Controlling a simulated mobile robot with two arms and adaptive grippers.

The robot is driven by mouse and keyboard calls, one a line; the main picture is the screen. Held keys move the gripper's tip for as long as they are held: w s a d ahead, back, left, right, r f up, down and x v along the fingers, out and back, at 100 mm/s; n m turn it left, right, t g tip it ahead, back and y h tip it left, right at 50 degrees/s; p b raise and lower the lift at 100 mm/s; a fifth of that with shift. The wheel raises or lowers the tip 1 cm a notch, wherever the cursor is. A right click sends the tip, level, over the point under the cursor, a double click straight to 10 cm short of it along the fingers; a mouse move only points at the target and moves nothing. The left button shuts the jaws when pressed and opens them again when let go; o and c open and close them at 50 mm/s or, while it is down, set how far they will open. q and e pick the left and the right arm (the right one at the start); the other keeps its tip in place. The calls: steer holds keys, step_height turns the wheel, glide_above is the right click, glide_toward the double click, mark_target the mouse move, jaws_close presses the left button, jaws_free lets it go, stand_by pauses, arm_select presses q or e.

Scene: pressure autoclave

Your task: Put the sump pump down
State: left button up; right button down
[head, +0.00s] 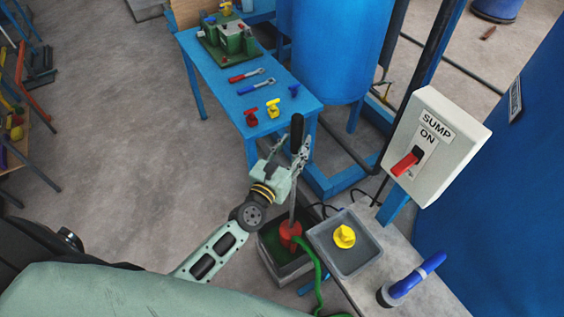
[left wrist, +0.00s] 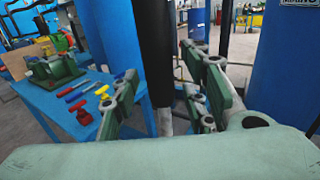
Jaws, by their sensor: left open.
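The sump pump (head: 290,232) is red, with a grey rod and a black handle on top. Its red body stands in a grey bin (head: 272,262) with green contents, and the rod rises nearly upright. My left gripper (head: 289,152) is open, with its fingers to either side of the rod's upper end and handle. In the left wrist view, the black handle (left wrist: 155,55) shows between the open green-padded fingers of the gripper (left wrist: 165,100), with gaps beside it. My right gripper is not in view.
A grey tray (head: 318,238) with a yellow knob (head: 344,236) sits right of the bin. A blue table (head: 208,77) with tools and a blue tank (head: 340,45) are behind.

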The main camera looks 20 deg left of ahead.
arm_select(q)
steer(key=s+a+b, duration=0.1)
steer(key=s+b, duration=0.1)
steer(key=s, duration=0.8)
steer(key=shift+s, duration=0.25)
steer(key=shift+a, duration=0.1)
steer(key=s+f+m+g, duration=0.45)
steer(key=f+m, duration=0.45)
steer(key=f, duration=0.6)
steer(key=s+f+m+g, duration=0.4)
steer(key=f+m, duration=0.5)
steer(key=f, duration=0.7)
steer(key=s+a+f+m+g, duration=0.1)
steer(key=s+f+m+g, duration=0.1)
steer(key=s+f+m, duration=0.4)
steer(key=s+a+f+m+g+y, duration=0.1)
steer(key=s+f+m, duration=0.5)
steer(key=s, duration=0.8)
steer(key=s+a+f+m+g+y, duration=0.1)
steer(key=s+a+f+m+g, duration=0.2)
steer(key=s, duration=0.7)
step_height(320, 180, down, 5)
steer(key=m+g, duration=0.2)
steer(key=m, duration=0.2)
steer(key=shift+s, duration=0.3)
steer(key=shift+r, duration=0.1)
